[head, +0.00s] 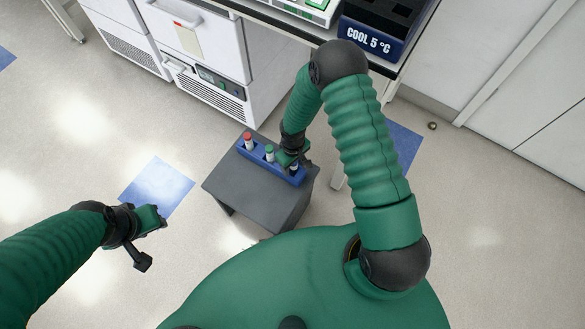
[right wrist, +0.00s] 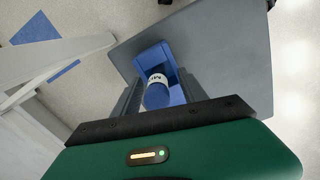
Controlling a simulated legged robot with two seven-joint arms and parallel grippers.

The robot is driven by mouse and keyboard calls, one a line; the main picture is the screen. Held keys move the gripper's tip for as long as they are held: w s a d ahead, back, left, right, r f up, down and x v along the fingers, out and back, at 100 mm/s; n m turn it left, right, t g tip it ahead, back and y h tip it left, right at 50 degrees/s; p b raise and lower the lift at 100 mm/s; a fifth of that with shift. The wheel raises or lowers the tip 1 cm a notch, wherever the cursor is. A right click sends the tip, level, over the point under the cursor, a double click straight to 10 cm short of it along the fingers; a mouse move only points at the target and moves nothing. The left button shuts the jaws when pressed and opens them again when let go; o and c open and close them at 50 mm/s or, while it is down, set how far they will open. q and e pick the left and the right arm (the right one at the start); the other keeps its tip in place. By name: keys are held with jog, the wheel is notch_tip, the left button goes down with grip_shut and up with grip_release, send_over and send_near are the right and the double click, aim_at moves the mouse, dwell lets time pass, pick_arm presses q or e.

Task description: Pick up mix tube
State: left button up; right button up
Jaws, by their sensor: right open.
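The mix tube (right wrist: 157,92) has a blue cap and a white label with part of "MI" readable in the right wrist view. It stands in the blue rack (right wrist: 153,54), and its white side (head: 293,168) shows a little under my right gripper in the head view. My right gripper (head: 294,161) is open over the rack's right end. In the right wrist view its two fingers (right wrist: 160,88) lie on either side of the tube's cap; contact cannot be told. My left gripper (head: 150,240) hangs over the floor at left, away from the rack, holding nothing visible.
A red-capped tube (head: 248,141) and a green-capped tube (head: 269,152) stand in the same rack, left of my right gripper. The rack is on a small grey table (head: 236,187). Behind are a white cabinet (head: 205,45) and a bench with a "COOL 5 °C" block (head: 368,40).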

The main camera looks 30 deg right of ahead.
jog(key=shift+d, duration=0.2)
jog(key=shift+s+d, duration=0.1)
jog(key=shift+d, duration=0.05)
jog(key=c, duration=0.9)
jog(key=shift+a, duration=0.2)
grip_shut()
pick_arm(q)
jog(key=shift+s+d+r, duration=0.1)
jog(key=shift+d, duration=0.05)
